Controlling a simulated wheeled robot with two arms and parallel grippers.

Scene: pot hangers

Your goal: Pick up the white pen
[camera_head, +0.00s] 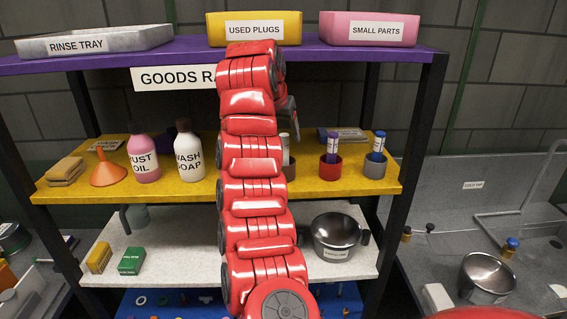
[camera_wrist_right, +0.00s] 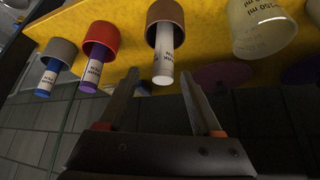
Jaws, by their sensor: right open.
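The white pen (camera_wrist_right: 163,62) stands in a brown cup (camera_wrist_right: 166,14) on the yellow shelf. In the head view only the white pen's upper part (camera_head: 284,143) shows beside my right arm, which hides much of its cup. My right gripper (camera_wrist_right: 160,79) is open and empty. Its two fingers point toward the white pen, whose end appears between the fingertips in the wrist view. I cannot tell whether they touch it. In the head view the red arm covers most of this gripper. My left gripper is not in view.
A red cup (camera_head: 330,171) with a purple pen and a grey cup (camera_head: 375,167) with a blue pen stand to the right. A white measuring cup (camera_wrist_right: 264,28) is close by in the wrist view. The purple shelf (camera_head: 190,48) lies above, carrying bins.

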